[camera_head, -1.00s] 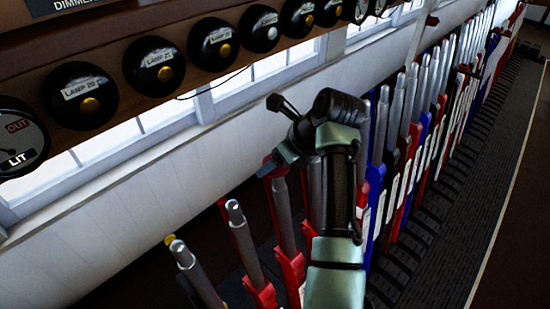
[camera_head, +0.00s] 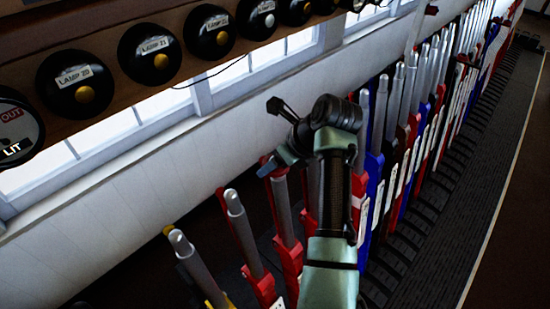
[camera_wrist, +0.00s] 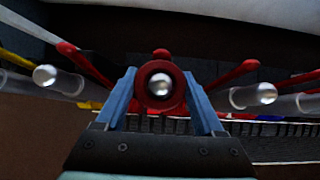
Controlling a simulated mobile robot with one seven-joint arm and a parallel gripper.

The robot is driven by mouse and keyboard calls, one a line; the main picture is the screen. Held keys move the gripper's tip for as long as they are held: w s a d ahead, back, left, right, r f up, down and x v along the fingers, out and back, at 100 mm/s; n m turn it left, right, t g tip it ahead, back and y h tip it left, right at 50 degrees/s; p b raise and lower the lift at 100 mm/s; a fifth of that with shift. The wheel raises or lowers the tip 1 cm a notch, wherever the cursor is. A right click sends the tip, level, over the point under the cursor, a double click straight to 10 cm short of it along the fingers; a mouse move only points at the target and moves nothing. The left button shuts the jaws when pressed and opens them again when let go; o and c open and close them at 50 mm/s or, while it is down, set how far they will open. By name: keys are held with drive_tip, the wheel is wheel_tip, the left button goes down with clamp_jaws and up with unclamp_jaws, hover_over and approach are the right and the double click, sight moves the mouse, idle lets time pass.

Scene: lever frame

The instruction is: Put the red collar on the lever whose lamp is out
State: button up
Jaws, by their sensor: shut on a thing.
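The red collar (camera_wrist: 147,88) is between the blue fingers of my gripper (camera_wrist: 160,92) in the wrist view. The gripper is shut on it. The round silver tip of a lever (camera_wrist: 162,86) shows through the collar's hole. I cannot tell whether the collar is around the lever or only in line above it. In the head view my gripper (camera_head: 268,167) is at the top of a silver lever with a red base (camera_head: 290,260), partly hidden by my arm. The lamps (camera_head: 82,85) have gold centres, except one with a pale centre (camera_head: 264,18).
Neighbouring levers stand close on both sides, with silver tips (camera_wrist: 45,75) and (camera_wrist: 262,93) in the wrist view. A long row of levers (camera_head: 410,100) runs to the back right. A dial marked OUT and LIT (camera_head: 15,130) is at the left edge. Windows and a pale wall (camera_head: 130,185) lie behind.

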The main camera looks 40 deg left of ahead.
drive_tip(key=shift+f, duration=0.35)
drive_tip(key=o, duration=1.3)
drive_tip(key=shift+c, duration=0.2)
drive_tip(key=shift+p+v, duration=0.8)
drive_tip(key=shift+p, duration=0.1)
drive_tip(key=p+v, duration=0.7)
drive_tip(key=p, duration=0.2)
drive_tip(key=shift+d+r, duration=0.15)
drive_tip(key=shift+r, duration=0.05)
